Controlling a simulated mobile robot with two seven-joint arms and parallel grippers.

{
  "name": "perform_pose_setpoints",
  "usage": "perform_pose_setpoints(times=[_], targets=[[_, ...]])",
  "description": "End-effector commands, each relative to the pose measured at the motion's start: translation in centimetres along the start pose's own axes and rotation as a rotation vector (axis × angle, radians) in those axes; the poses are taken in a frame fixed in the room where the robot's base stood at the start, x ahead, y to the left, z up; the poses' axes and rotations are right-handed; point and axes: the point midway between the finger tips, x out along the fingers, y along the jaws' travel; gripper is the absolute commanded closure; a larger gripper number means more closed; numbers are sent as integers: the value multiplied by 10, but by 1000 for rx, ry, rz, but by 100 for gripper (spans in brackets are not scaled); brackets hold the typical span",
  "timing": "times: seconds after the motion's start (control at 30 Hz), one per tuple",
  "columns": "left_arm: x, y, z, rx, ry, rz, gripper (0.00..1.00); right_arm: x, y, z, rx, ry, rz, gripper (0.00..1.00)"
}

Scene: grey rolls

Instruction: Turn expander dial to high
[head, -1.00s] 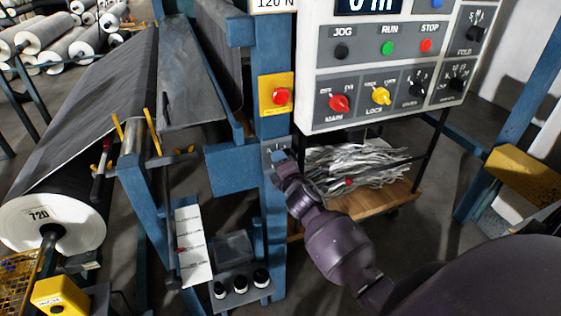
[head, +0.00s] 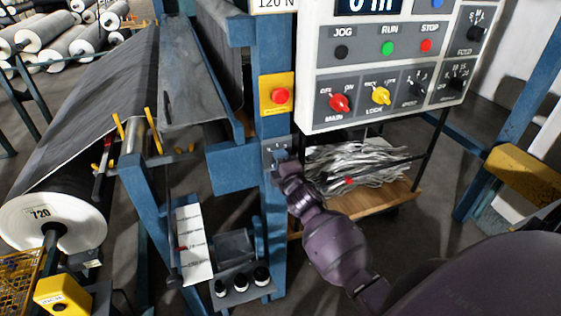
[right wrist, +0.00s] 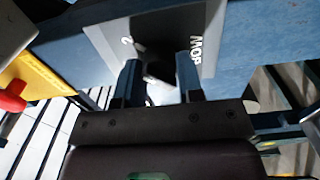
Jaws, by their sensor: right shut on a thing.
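The expander dial (right wrist: 160,72) is a small dark knob on a grey plate (right wrist: 112,38) in the right wrist view. The plate has white markings; one is a 2 and the other looks like LOW, seen upside down. In the head view the plate (head: 268,148) sits on the blue post below the red stop button. My right gripper (right wrist: 158,70) is shut on the dial, one finger on each side. In the head view my right gripper (head: 281,156) covers most of the dial, so its pointer setting is hidden. My left gripper is out of view.
A yellow box with a red button (head: 280,96) is just above the plate. The white control panel (head: 385,118) overhangs to the right. A wooden shelf (head: 375,204) with shredded scrap is behind my arm.

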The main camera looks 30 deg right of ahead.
Motion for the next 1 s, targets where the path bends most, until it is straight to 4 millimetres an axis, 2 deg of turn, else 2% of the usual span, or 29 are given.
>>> perform_pose_setpoints(times=[0.03, 0.07, 0.2, 0.47, 0.63, 0.77, 1.0], targets=[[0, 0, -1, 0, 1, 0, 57, 0, -1, 0, 2, 0, -2, 89], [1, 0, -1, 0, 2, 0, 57, 0, -1, 0, 2, 0, -2, 63], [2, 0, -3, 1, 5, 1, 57, 0, -1, 0, 1, 0, -1, 41], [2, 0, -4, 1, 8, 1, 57, 0, 0, 0, 0, 0, 0, 40], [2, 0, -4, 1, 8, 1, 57, -9, -1, 0, -1, 0, -1, 40], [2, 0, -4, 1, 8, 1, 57, -27, -1, 0, 0, 1, -1, 40], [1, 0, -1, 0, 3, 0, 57, -70, -2, 0, 1, 0, -3, 40]])
